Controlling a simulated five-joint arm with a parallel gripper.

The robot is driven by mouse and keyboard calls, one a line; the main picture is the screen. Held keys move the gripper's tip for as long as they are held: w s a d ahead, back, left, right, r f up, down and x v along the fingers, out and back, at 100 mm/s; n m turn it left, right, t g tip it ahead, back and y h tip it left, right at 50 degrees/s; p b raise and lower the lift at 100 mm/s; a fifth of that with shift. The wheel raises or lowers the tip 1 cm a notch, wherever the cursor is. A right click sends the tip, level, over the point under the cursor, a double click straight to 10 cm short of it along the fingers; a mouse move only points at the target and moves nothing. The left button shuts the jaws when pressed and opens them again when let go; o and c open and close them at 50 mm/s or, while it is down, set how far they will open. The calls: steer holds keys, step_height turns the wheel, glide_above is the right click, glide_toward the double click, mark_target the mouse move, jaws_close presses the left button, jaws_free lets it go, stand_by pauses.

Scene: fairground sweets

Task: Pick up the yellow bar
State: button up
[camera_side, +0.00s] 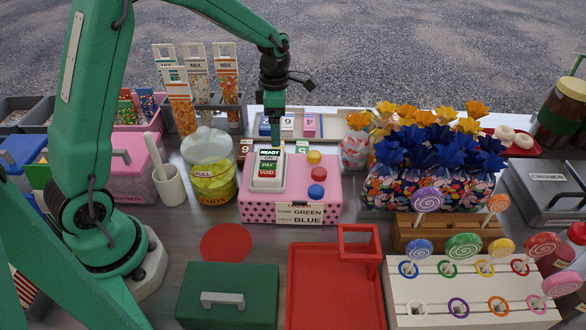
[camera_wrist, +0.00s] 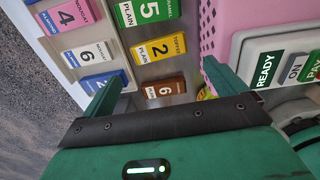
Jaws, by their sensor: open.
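In the side view my gripper (camera_side: 278,142) points down behind the pink till, and I cannot make out the yellow bar there. Its exact height above the bars cannot be told.
A pink dotted till (camera_side: 325,190) with a white keypad (camera_side: 266,185) stands right in front of the bars. A pale rack with pink, white and blue bars (camera_wrist: 98,54) lies behind them. A candy jar (camera_side: 209,165) stands left; flower-topped sweet bags (camera_side: 430,185) stand right.

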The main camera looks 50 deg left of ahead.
steer(key=shift+w+a+f+n, duration=0.1)
steer(key=shift+w+f+n, duration=0.1)
steer(key=shift+f+n, duration=0.15)
steer(key=shift+f, duration=1.35)
steer(key=shift+s+f, duration=0.1)
steer(key=shift+f, duration=2.5)
steer(key=c, duration=0.7)
